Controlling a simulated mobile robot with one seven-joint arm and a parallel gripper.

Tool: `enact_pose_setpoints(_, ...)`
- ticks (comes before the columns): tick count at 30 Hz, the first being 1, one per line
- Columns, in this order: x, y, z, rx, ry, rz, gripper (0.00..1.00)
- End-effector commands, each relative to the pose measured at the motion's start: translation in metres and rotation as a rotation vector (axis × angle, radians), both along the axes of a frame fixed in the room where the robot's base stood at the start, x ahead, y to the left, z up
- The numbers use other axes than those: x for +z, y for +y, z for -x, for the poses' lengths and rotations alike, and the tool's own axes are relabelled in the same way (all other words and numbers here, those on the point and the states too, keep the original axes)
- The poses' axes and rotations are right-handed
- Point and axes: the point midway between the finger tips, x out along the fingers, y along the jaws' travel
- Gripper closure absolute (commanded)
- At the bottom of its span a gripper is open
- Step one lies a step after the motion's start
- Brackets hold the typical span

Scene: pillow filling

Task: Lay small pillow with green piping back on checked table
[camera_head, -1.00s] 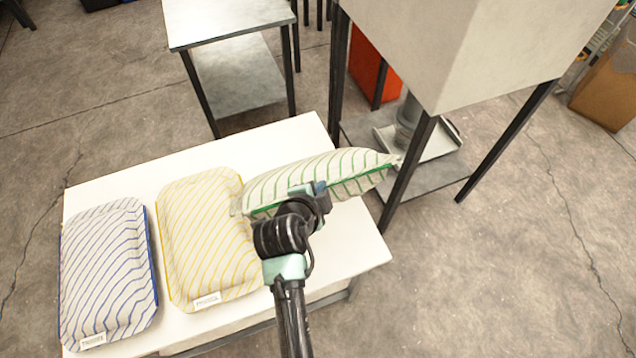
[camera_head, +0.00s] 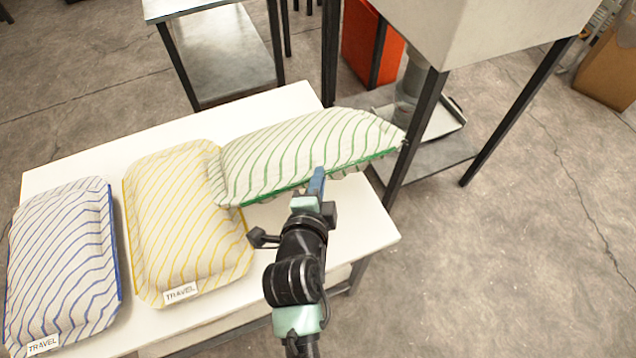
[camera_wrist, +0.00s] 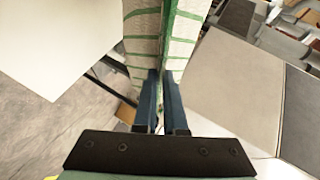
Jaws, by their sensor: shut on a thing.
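The small pillow with green piping and green stripes (camera_head: 300,150) is tilted over the right part of the white table, its left end overlapping the yellow pillow's edge in the head view. My gripper (camera_head: 318,183) is shut on its near green-piped edge. In the wrist view the pillow (camera_wrist: 145,40) stands between the blue fingers of my gripper (camera_wrist: 160,100). The table under it (camera_head: 360,222) shows a plain white top; no checks are visible. I cannot tell whether the pillow's underside touches the table.
A yellow-striped pillow (camera_head: 185,220) and a blue-striped pillow (camera_head: 62,262) lie on the table's left and middle. A pale hopper box (camera_head: 490,40) on dark legs stands close beyond the pillow's right end. A grey side table (camera_head: 225,50) stands behind.

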Motion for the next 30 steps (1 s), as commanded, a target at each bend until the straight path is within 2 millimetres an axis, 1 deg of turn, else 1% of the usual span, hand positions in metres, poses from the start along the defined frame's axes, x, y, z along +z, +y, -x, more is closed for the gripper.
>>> enact_pose_setpoints(1,-0.012,0.000,0.000,0.000,-0.017,-0.004,1.00)
enact_pose_setpoints(15,-0.047,-0.001,0.004,0.001,-0.145,-0.046,1.00)
enact_pose_setpoints(30,-0.089,0.000,0.000,0.001,-0.249,-0.079,1.00)
